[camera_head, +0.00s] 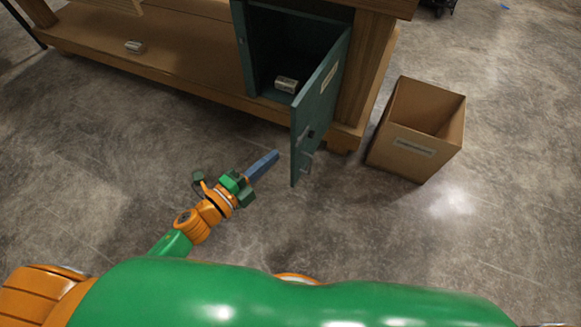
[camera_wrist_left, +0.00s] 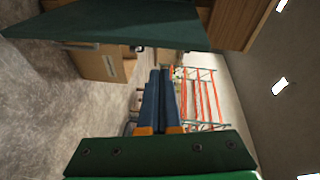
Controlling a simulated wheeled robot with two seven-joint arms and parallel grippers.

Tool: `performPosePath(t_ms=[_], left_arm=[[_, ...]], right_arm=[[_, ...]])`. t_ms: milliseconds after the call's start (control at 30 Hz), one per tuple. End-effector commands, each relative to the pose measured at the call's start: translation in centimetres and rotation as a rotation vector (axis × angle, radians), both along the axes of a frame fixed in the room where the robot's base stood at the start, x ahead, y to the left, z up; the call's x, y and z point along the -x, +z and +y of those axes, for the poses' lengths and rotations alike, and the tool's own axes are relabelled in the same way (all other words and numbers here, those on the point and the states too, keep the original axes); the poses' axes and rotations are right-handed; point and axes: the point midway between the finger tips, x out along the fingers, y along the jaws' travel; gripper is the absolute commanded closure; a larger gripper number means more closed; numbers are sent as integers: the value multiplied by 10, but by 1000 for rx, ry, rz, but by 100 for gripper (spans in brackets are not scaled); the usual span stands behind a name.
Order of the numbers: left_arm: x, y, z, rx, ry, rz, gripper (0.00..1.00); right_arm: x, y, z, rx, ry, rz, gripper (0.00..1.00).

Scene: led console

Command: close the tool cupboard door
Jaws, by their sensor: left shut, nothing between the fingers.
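The tool cupboard (camera_head: 243,50) is a dark teal box under the wooden bench. A small pale box (camera_head: 286,84) lies inside the cupboard. My left gripper (camera_head: 275,155) is shut and empty, to the left of the door's free edge and apart from it. In the left wrist view the shut blue fingers (camera_wrist_left: 157,82) point past the door (camera_wrist_left: 110,27), which spans the upper left. My right gripper is not in view.
An open cardboard box (camera_head: 415,130) stands on the floor right of the door. The wooden bench (camera_head: 150,50) runs along the back, with a small item (camera_head: 134,46) on its lower shelf. The concrete floor left of the door is clear. Orange racking (camera_wrist_left: 203,95) shows in the left wrist view.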

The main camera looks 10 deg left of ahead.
Motion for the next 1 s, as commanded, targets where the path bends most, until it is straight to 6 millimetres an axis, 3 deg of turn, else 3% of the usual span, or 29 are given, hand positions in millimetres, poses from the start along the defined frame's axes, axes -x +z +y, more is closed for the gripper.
performPosePath(t_ms=[33, 100, 267, 700, 800, 1000], left_arm=[[3, -14, -10, -26, -51, -72, 100], [8, -3, -20, -53, -101, -145, 100], [4, 12, -32, -67, -129, -189, 100], [-66, 12, -92, -65, -126, -184, 100], [-72, 10, -74, -69, -123, -181, 100], [-79, 11, -56, -66, -123, -180, 100]], right_arm=[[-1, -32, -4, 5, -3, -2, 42], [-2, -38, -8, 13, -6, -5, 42], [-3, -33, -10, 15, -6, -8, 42], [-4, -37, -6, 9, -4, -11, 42], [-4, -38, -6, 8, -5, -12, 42], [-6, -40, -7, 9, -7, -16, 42]])
